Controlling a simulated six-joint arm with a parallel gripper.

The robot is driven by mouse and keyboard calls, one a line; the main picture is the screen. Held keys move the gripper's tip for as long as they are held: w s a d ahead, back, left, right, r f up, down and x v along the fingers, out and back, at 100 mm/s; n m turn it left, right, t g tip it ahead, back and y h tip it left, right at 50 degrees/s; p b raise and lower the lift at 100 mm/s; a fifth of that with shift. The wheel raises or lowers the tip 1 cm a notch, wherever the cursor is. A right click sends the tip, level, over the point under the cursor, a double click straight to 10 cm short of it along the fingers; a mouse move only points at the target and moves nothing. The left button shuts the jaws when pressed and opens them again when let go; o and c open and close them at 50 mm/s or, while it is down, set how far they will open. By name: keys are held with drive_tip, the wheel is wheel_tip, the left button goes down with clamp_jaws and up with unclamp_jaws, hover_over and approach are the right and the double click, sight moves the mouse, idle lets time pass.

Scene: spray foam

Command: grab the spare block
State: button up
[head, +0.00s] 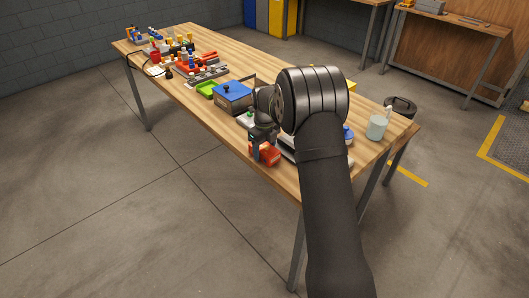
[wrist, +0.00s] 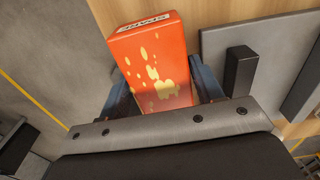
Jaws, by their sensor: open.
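The spare block (wrist: 152,65) is an orange-red box with yellow splotches. A white label on its far edge appears to read "SPARE", seen upside down. In the head view the block (head: 267,154) is on the near edge of the wooden table, partly covered by my gripper (head: 258,150). In the wrist view my gripper (wrist: 163,82) is open, with one dark finger on each side of the block. The block's lower end is hidden behind the gripper body. I cannot tell whether the fingers touch it.
A grey plate with a dark upright post (wrist: 240,70) lies right of the block in the wrist view. A clear jug (head: 377,127) is at the right end.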

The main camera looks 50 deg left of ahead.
drive_tip(key=c, duration=1)
drive_tip(key=shift+c, duration=0.2)
drive_tip(key=shift+r, duration=0.1)
